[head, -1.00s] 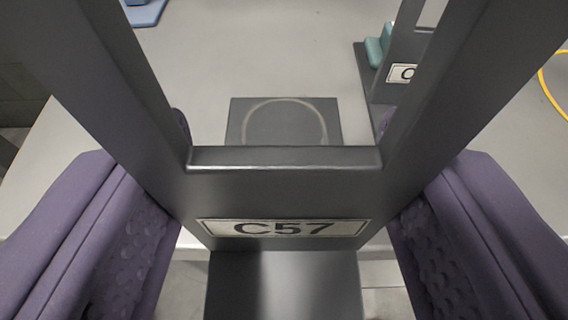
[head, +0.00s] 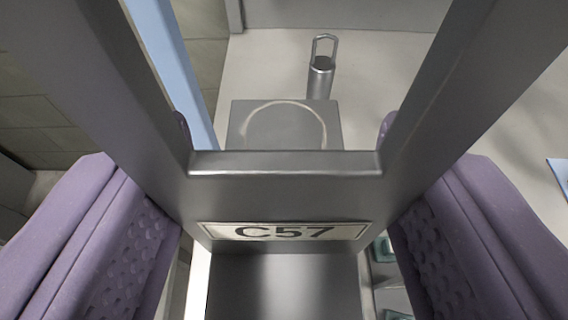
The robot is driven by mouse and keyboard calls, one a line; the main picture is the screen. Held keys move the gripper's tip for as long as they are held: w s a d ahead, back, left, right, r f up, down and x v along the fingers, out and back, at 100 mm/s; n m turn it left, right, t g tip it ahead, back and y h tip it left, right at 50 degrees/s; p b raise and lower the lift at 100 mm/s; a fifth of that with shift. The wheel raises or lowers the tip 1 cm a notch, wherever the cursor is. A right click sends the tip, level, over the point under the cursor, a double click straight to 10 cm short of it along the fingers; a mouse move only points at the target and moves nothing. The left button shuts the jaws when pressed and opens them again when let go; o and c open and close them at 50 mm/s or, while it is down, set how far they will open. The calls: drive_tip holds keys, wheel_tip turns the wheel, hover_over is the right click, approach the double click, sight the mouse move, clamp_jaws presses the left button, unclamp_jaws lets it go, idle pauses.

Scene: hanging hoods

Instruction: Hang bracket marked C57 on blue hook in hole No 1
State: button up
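The grey metal bracket marked C57 (head: 284,190) fills the middle of the head view, its label facing me. Its two upright arms spread up and outward, and a flat square plate with a round ring mark shows beyond its crossbar. My gripper (head: 284,215) has one purple padded finger on each side of the bracket, both pressed against it. The bracket is held off the surface below. No blue hook and no hole number can be made out in this view.
A metal cylinder with a loop handle (head: 321,68) stands on the pale surface (head: 395,75) beyond the bracket. A light blue upright bar (head: 172,65) is at the upper left. Teal items (head: 384,248) sit low right, partly hidden. A light blue piece (head: 560,172) is at the right edge.

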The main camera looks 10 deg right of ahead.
drive_tip(key=shift+w+a+r, duration=0.1)
drive_tip(key=shift+w+r, duration=0.15)
drive_tip(key=shift+r, duration=0.2)
drive_tip(key=shift+w+r, duration=0.2)
drive_tip(key=shift+r, duration=0.25)
drive_tip(key=w+d, duration=0.1)
drive_tip(key=w, duration=0.7)
drive_tip(key=shift+f, duration=0.25)
drive_tip(key=shift+w+d, duration=0.15)
drive_tip(key=shift+w, duration=0.3)
drive_tip(key=shift+w+d+b, duration=0.2)
drive_tip(key=shift+w+b, duration=0.2)
drive_tip(key=shift+w, duration=0.65)
drive_tip(key=shift+w, duration=0.1)
drive_tip(key=w, duration=0.2)
drive_tip(key=shift+w+d, duration=0.2)
drive_tip(key=shift+w, duration=0.2)
drive_tip(key=shift+f+b, duration=1.3)
drive_tip(key=shift+b, duration=0.15)
